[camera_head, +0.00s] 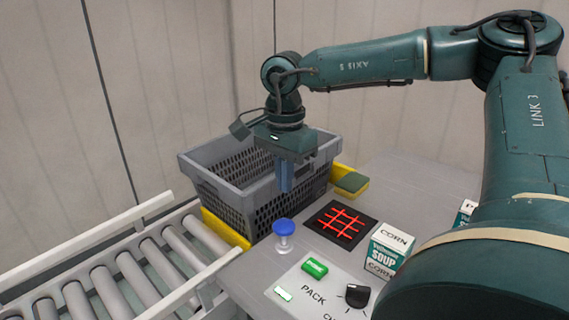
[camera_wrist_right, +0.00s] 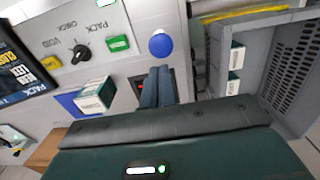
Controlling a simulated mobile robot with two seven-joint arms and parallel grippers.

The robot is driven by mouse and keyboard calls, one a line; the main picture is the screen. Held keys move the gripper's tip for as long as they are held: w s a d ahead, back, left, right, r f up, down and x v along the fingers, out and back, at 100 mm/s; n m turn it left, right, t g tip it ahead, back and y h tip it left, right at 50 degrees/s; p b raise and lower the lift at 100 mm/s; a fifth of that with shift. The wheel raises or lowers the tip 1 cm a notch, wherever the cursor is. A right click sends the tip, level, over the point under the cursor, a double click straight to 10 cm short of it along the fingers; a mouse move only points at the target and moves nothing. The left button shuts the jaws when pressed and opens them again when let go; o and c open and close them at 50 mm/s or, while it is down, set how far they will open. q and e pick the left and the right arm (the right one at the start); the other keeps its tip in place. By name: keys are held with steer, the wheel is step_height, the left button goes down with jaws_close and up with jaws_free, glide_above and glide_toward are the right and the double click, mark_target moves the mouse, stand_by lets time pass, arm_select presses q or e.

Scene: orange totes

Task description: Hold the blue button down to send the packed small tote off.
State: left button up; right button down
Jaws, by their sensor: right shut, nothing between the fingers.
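The blue button (camera_head: 284,228) is a round cap on a clear stem, standing on the grey surface in front of the tote. It also shows in the right wrist view (camera_wrist_right: 161,44), just beyond my fingertips. My right gripper (camera_head: 286,187) is shut and empty, pointing down. In the head view it is above and behind the button, apart from it, in front of part of the tote. The small tote (camera_head: 262,208) is grey with slotted walls and sits between yellow strips. Small boxes (camera_wrist_right: 236,57) show inside it in the wrist view. My left gripper is not in view.
A roller conveyor (camera_head: 130,272) with white rails runs off to the left. A green button (camera_head: 315,268), a black knob (camera_head: 357,295) and a corn soup box (camera_head: 388,250) stand to the right. A black pad with a red grid (camera_head: 341,223) lies behind them.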

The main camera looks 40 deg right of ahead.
mark_target(285, 224)
step_height(285, 224, down, 8)
steer(key=shift+f, duration=0.2)
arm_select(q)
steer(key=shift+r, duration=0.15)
